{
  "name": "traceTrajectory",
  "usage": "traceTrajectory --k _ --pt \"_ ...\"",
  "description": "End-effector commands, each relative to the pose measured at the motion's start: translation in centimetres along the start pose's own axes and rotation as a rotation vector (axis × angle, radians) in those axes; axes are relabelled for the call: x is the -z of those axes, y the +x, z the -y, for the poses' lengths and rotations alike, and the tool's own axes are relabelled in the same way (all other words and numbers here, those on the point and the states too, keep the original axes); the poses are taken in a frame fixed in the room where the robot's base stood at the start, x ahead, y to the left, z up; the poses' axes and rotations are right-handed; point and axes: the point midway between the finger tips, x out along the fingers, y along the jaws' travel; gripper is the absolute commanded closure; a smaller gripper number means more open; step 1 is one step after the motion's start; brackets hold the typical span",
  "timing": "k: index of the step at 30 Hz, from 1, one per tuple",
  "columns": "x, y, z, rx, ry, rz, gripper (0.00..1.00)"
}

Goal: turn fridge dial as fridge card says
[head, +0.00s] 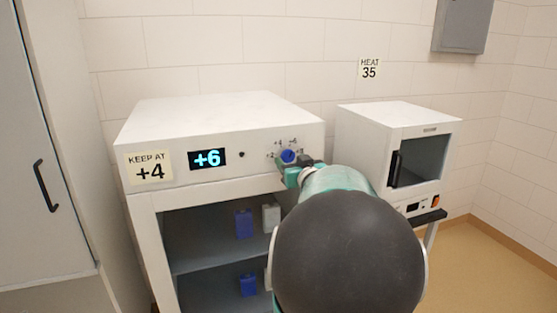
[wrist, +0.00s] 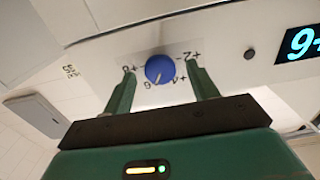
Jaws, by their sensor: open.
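The fridge (head: 215,120) carries a card (head: 149,168) reading "KEEP AT +4" at the left of its front panel. Its lit display (head: 207,159) reads +6. The blue dial (head: 288,156) is at the panel's right end, with printed marks around it. In the wrist view, which is upside down, the blue dial (wrist: 160,70) has a white pointer line toward the +6 mark, beside the +4 mark. My gripper (wrist: 160,67) is open, with one finger on each side of the dial; contact is not clear. In the head view my gripper (head: 299,173) partly hides the marks.
A white oven-like box (head: 400,112) with a dark door stands to the right, below a "HEAT 35" card (head: 369,68). A tall cabinet (head: 42,150) with a black handle stands at the left. Open shelves with blue and white containers are below the panel.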

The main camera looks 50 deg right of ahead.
Motion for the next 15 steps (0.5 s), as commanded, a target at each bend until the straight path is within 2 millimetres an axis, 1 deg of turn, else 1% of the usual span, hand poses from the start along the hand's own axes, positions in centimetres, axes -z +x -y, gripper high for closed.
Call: traceTrajectory --k 1,3,5,14,15 --pt "0.0 0.7 0.0 0.000 0.000 0.000 0.41" --pt "0.0 1.4 0.0 0.000 -0.001 0.000 0.41" --pt "0.0 1.8 0.0 0.000 -0.001 0.001 0.41" --pt "0.0 2.0 0.0 -0.001 -0.001 0.000 0.41" --pt "0.0 2.0 0.0 -0.001 -0.001 0.000 0.49"
